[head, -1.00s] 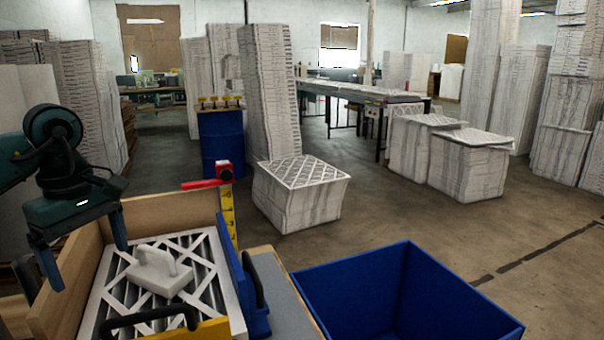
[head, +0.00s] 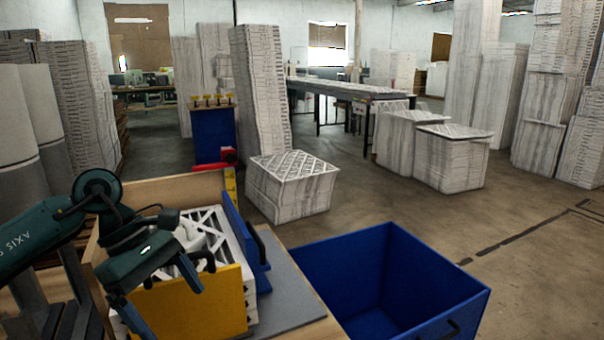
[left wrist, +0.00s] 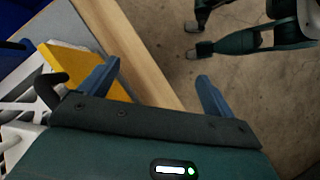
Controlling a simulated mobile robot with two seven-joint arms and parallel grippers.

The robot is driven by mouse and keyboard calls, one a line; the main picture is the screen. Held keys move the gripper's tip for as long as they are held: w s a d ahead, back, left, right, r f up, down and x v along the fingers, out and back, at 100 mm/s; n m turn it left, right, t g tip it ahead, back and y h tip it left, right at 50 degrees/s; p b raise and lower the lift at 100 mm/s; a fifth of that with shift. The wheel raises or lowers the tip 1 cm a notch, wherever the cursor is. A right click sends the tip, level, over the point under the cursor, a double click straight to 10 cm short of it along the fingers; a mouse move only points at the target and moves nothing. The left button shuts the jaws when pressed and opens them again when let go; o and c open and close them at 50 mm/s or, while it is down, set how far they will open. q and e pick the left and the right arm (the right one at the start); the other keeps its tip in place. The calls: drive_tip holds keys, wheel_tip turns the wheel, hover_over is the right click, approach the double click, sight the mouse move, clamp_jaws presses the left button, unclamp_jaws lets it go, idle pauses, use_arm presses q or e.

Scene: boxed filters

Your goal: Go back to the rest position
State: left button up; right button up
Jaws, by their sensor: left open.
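My left gripper (head: 172,312) is at the lower left of the head view, with its two blue fingers spread apart and pointing down. It is open and nothing shows between the fingers. In the left wrist view the open fingers (left wrist: 158,72) have wooden edge and concrete floor behind them. In the head view the gripper overlaps the front of the wooden box (head: 185,188) and a yellow plate (head: 205,305). Whether it touches them I cannot tell. My right gripper does not show in the head view.
A white pleated filter (head: 212,232) lies in the box, partly hidden by my arm. A blue panel (head: 240,235) with a black handle stands at its right. An empty blue bin (head: 350,265) stands farther right. Filter stacks (head: 290,190) stand beyond. Open floor lies at the right.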

use_arm(q)
drive_tip(key=s+d+n+t+h, duration=0.2)
drive_tip(key=d+n+h, duration=0.6)
drive_tip(key=d, duration=0.2)
drive_tip(key=s+d+n+t+h, duration=0.2)
drive_tip(key=d+n+h, duration=0.6)
drive_tip(key=d, duration=0.2)
drive_tip(key=w+a+f+n+t+y+p, duration=0.15)
drive_tip(key=f+n+t+y, duration=0.3)
drive_tip(key=n, duration=0.45)
drive_tip(key=a+f+n+t+y+b, duration=0.1)
drive_tip(key=a+f+n+t+y, duration=0.2)
drive_tip(key=n+t, duration=0.35)
drive_tip(key=w+a+f+n+t+y+p, duration=0.1)
drive_tip(key=a+f+n+t+y, duration=0.2)
drive_tip(key=n, duration=0.8)
drive_tip(key=s+a+f+n+g+y, duration=0.2)
drive_tip(key=s+f+n+g+y, duration=0.1)
drive_tip(key=s+f+n, duration=0.3)
drive_tip(key=s+a+f+n+g+y, duration=0.2)
drive_tip(key=s+f+n+g+y, duration=0.1)
drive_tip(key=f, duration=0.8)
drive_tip(key=s+n+y, duration=0.1)
drive_tip(key=s+n, duration=0.1)
drive_tip(key=s, duration=0.1)
drive_tip(key=shift+s+f+n, duration=0.3)
drive_tip(key=shift+s+n, duration=0.05)
